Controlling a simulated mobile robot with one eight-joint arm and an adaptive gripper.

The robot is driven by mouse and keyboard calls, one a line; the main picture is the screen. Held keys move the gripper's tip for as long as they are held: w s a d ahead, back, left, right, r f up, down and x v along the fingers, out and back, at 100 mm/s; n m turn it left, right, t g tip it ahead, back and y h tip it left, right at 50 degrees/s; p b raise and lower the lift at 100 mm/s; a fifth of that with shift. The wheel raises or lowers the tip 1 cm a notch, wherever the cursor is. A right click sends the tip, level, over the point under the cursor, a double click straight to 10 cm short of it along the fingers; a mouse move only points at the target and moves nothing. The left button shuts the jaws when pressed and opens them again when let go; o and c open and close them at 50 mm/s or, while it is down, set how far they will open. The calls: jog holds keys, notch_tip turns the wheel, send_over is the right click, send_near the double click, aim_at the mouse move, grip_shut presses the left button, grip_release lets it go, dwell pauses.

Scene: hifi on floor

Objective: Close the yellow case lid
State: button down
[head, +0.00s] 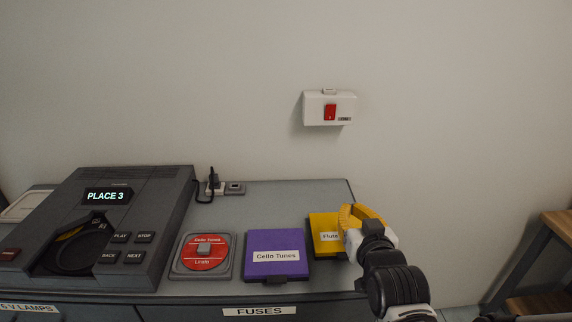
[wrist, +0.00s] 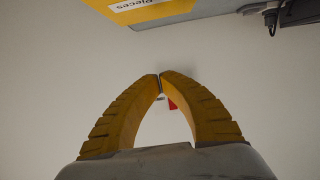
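The yellow case (head: 322,222) lies at the right end of the grey cabinet top, with a white label partly reading "Flute". My gripper hides its right part, and I cannot tell how far its lid is open. In the wrist view the yellow case (wrist: 165,10) shows at the top edge, with a label ending in "Pieces". My gripper (head: 348,212) has yellow ribbed fingers and is over or beside the case's right side; contact is unclear. In the wrist view its fingertips (wrist: 160,78) meet with nothing visible between them.
A purple case (head: 275,243) labelled "Cello Tunes" sits left of the yellow case. Left of that are a clear case with a red disc (head: 204,252) and a grey player (head: 120,220) showing "PLACE 3". A white box with a red switch (head: 330,112) is on the wall.

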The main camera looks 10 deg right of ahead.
jog(key=b, duration=0.7)
send_over(349, 269)
jog(key=f, duration=0.8)
jog(key=shift+w+f, duration=0.25)
jog(key=shift+f, duration=0.1)
jog(key=shift+s+f+b, duration=0.25)
jog(key=shift+f+b, duration=0.75)
notch_tip(349, 269, up, 10)
jog(key=s+a+f+g, duration=0.1)
jog(key=a+f, duration=0.1)
jog(key=s+a+f+n+g+y, duration=0.1)
jog(key=f+g, duration=0.1)
jog(key=f, duration=0.1)
jog(key=s+a+f+g+y, duration=0.1)
jog(key=s+a+f, duration=0.1)
jog(key=f, duration=0.1)
jog(key=shift+s+a+g, duration=0.1)
jog(key=shift+a+g, duration=0.2)
jog(key=s+a+f+n+g+y, duration=0.1)
jog(key=s+a+f+g, duration=0.2)
jog(key=s, duration=0.2)
jog(key=shift+s+f, duration=0.2)
jog(key=shift+f, duration=0.2)
